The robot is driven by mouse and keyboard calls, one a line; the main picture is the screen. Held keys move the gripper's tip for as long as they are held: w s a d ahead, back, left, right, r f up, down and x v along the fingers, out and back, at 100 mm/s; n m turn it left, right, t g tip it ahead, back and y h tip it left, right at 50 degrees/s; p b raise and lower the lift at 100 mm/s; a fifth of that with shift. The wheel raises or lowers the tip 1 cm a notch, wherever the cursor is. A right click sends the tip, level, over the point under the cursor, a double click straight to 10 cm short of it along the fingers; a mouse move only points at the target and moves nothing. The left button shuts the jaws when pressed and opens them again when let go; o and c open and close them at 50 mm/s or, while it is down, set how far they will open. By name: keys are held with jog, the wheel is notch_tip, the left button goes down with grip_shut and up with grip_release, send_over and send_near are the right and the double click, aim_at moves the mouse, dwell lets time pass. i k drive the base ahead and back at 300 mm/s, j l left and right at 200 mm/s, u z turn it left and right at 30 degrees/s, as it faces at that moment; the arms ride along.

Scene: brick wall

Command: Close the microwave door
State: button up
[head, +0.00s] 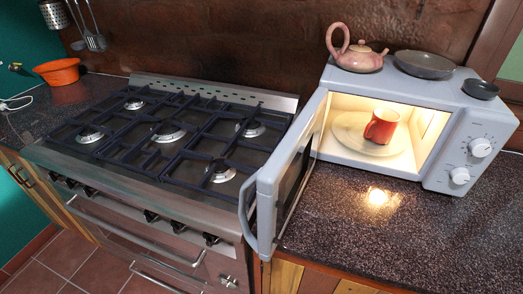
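A light grey microwave (433,97) stands on the dark speckled counter at the right. Its door (280,177) is wide open, hinged at the microwave's left side and swung out toward the front, beside the stove's right edge. The door's curved handle (247,213) faces left, toward the stove front. The lit inside holds a red mug (381,126) on a pale round plate (352,134). Two round knobs are on the microwave's right front panel. My gripper is not in view.
A gas stove (165,140) with black grates fills the middle, its knobs and oven handles in front. A pink teapot (358,57), a dark pan (425,64) and a small dark bowl (480,89) sit on the microwave. The counter (365,225) before the microwave is clear. An orange bowl (58,71) stands far left.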

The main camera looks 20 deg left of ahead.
aim_at(282, 181)
jog(key=i+j, duration=0.1)
jog(key=j, duration=0.4)
jog(key=i+j, duration=0.1)
jog(key=j, duration=0.4)
jog(key=i+j, duration=0.1)
jog(key=j, duration=0.4)
